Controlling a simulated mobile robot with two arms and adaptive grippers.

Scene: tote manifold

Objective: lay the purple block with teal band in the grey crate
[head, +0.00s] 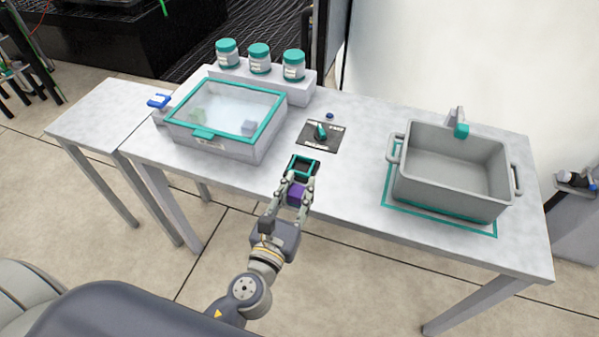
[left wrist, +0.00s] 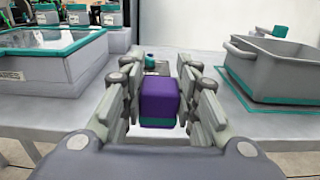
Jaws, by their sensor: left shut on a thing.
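The purple block with teal band (head: 296,194) is between the fingers of my left gripper (head: 295,189), which is shut on it at the table's front edge. In the left wrist view the purple block (left wrist: 159,97) fills the gap between the fingertips (left wrist: 160,103), with a teal strip along its lower part. The grey crate (head: 427,180) stands to the right on the table, inside a teal outline, and looks empty except for its hidden near corner. It also shows at the right of the left wrist view (left wrist: 272,78). My right gripper is not in view.
A lidded clear-topped box (head: 178,138) stands at left, with two blocks inside. Several teal-lidded jars (head: 259,60) stand on a ledge behind it. A dark plate with a teal knob (head: 320,131) and a small teal-edged dark square (head: 304,160) lie mid-table. Bare tabletop lies before the crate.

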